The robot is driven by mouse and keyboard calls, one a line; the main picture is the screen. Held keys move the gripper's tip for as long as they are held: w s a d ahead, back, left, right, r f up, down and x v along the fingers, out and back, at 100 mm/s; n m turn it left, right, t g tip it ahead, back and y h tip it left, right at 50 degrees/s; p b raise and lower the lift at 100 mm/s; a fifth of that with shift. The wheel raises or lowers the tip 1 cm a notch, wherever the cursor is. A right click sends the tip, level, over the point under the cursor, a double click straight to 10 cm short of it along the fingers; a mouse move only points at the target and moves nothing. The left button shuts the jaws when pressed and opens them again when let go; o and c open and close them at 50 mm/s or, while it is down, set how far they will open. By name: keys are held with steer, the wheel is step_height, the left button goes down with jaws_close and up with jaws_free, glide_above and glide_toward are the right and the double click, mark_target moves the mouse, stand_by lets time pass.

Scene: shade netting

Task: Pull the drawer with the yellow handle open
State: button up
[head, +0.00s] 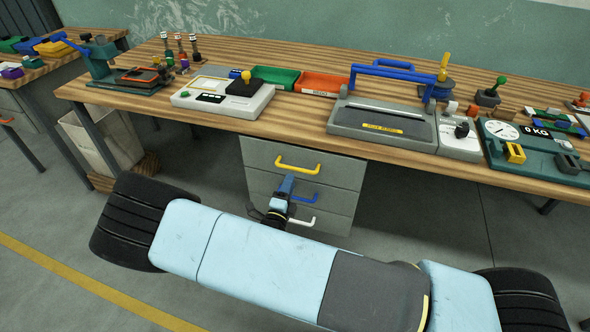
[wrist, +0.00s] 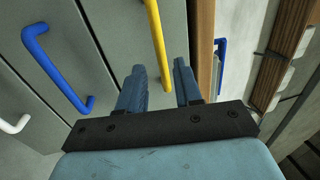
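The yellow handle (head: 297,168) is on the top drawer (head: 262,152) of the grey cabinet under the bench. That drawer looks closed, with its front in line with the others. My gripper (head: 287,180) is in front of the cabinet, just below the yellow handle in the head view. In the wrist view my gripper (wrist: 158,68) is open, its two blue fingers apart. The yellow handle (wrist: 156,40) runs into the gap between the fingertips there, with no clear contact. I cannot tell how deep the bar sits between them.
Below are a drawer with a blue handle (head: 305,197) and one with a white handle (head: 301,222), close to my gripper. The wooden bench top (head: 318,128) overhangs the cabinet and carries several devices. A bin (head: 100,140) stands under the bench at left.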

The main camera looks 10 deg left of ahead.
mark_target(295, 169)
steer(key=shift+x, duration=3.45)
jaws_close()
steer(key=shift+s, duration=0.1)
